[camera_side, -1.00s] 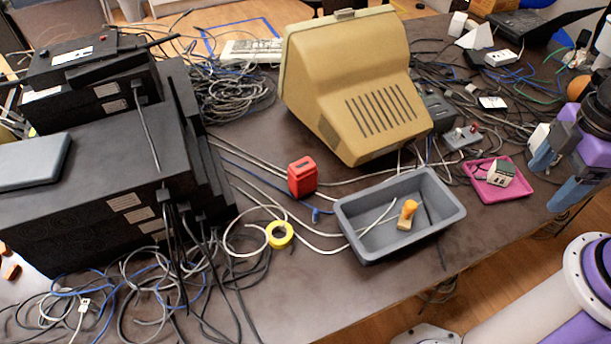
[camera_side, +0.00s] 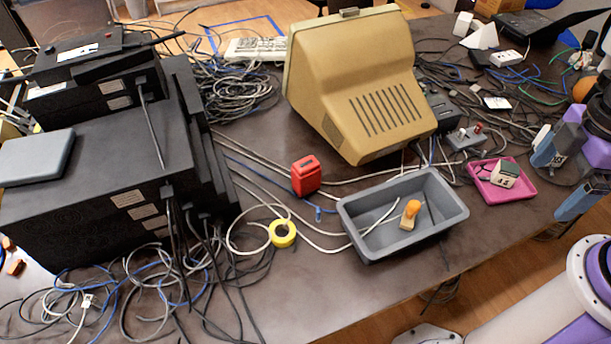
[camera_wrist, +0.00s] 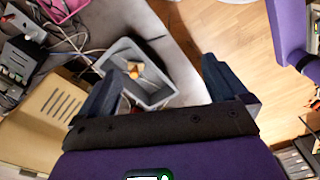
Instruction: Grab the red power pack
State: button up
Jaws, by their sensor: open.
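The red power pack (camera_side: 306,176) stands upright on the dark table in the side view, between the black equipment stack and the grey tray. In the wrist view I cannot clearly make it out; my left-hand finger may cover it. My gripper (camera_side: 553,185) is at the right edge of the side view, open and empty, near the pink tray and far to the right of the power pack. In the wrist view my gripper's two fingers (camera_wrist: 162,68) are spread apart, with the grey tray showing beyond and between them.
The grey tray (camera_side: 360,248) holds an orange-and-tan object (camera_side: 410,213). Yellow tape (camera_side: 282,233) and loose cables lie by the power pack. A beige monitor (camera_side: 350,90) stands behind it. The black equipment stack (camera_side: 90,205) is left. A pink tray (camera_side: 528,196) holds a small object.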

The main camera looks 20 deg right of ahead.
jog(key=n+t+y, duration=0.2)
jog(key=n+t, duration=1)
jog(key=n, duration=1.4)
send_over(311, 173)
jog(key=s+d, duration=0.2)
jog(key=s, duration=0.9)
notch_tip(311, 173, down, 17)
jog(key=x, duration=1.1)
jog(key=shift+w+f, duration=0.15)
jog(key=shift+w, duration=0.25)
jog(key=shift+x, duration=2.6)
jog(key=shift+s+d+f, duration=0.1)
jog(key=shift+f, duration=0.05)
